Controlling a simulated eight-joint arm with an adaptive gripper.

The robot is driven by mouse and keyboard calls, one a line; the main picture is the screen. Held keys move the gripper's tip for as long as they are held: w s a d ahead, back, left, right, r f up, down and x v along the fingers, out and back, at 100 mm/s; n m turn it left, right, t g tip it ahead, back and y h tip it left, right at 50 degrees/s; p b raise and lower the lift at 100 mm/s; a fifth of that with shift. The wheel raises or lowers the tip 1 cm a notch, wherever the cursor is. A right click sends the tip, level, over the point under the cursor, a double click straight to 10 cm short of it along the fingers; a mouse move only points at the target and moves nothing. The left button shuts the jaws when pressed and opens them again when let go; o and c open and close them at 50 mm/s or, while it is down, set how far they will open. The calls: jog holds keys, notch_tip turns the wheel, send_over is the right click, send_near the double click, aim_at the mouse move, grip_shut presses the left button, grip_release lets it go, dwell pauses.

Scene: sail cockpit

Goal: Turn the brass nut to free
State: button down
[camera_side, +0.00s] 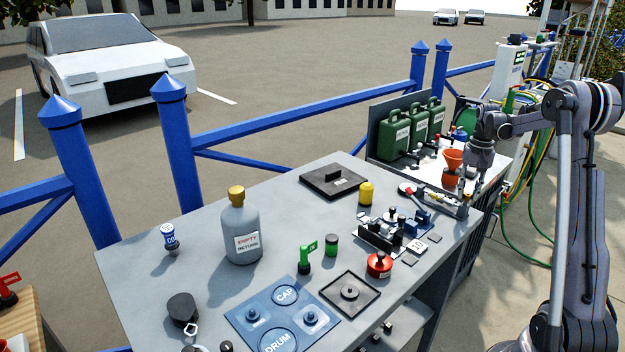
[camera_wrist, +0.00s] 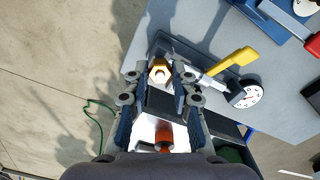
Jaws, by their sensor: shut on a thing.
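The brass nut (camera_wrist: 160,70) shows in the wrist view, at the end of a dark fixture near the bench's edge. My gripper (camera_wrist: 160,77) has one finger on each side of it and is shut on it. In the side view my gripper (camera_side: 467,190) points down at the right end of the bench, over the fixture (camera_side: 440,201). The nut is too small and covered to make out there. A yellow lever (camera_wrist: 232,61) and a white round dial (camera_wrist: 245,94) sit beside the nut on the right in the wrist view.
An orange funnel (camera_side: 453,160) stands close behind my gripper. Green jerrycans (camera_side: 412,124) stand at the back. A grey bottle (camera_side: 240,232), a red knob (camera_side: 379,264) and a block with black knobs (camera_side: 393,232) are on the bench (camera_side: 200,285). Blue railings (camera_side: 300,122) run behind.

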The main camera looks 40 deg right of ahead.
aim_at(468, 194)
dwell(0.3)
jog(key=c, duration=1.1)
grip_release()
notch_tip(468, 194, up, 12)
